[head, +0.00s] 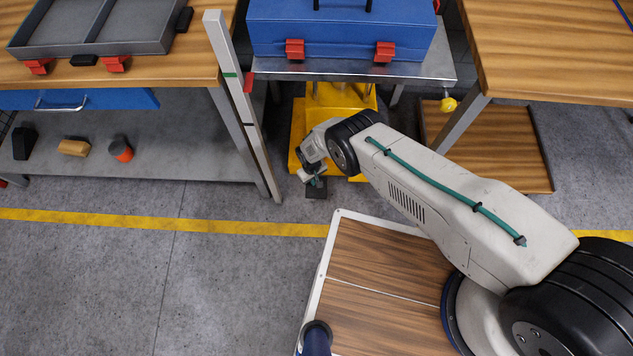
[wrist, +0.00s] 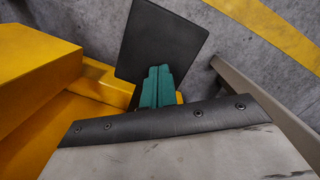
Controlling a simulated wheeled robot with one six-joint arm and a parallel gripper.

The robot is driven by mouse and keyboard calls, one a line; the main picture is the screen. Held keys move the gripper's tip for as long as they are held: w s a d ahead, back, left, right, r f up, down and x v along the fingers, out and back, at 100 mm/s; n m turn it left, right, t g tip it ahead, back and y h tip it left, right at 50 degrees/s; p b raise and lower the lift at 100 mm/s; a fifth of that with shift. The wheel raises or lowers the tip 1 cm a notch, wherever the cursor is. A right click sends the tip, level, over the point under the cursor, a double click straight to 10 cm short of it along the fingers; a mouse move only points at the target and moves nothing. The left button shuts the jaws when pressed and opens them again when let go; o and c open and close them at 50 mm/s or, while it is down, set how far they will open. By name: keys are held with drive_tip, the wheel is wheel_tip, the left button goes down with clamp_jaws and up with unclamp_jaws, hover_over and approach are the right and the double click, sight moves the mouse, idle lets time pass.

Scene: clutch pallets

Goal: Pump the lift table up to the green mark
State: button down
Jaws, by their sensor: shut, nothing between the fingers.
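The lift table has a grey metal top (head: 440,72) on a yellow base (head: 298,118), which also shows in the wrist view (wrist: 40,60). A pale upright post (head: 237,110) stands at its left with a green mark (head: 230,75) and a dark line lower down. A red pointer (head: 248,83) sits beside the post, close to the green mark and slightly lower in the picture. A black pedal (head: 316,192) is low at the front of the base; it shows in the wrist view (wrist: 160,35). My gripper (head: 315,182) is shut and empty, its teal fingers (wrist: 158,85) over the pedal. Contact is unclear.
A blue toolbox (head: 340,35) with red latches rests on the lift table. A workbench (head: 190,72) with a grey tray (head: 95,48) stands left, another wooden table (head: 560,60) right. A yellow line (head: 150,223) crosses the floor, which is open at left front.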

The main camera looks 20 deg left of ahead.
drive_tip(key=shift+w+a+r, duration=0.25)
drive_tip(key=shift+w+a, duration=0.2)
drive_tip(key=shift+a, duration=0.1)
drive_tip(key=shift+w+a+r, duration=0.1)
drive_tip(key=shift+r, duration=0.15)
wheel_tip(320, 180, up, 7)
drive_tip(key=shift+a, duration=0.15)
drive_tip(key=shift+w+r, duration=0.15)
idle(0.6)
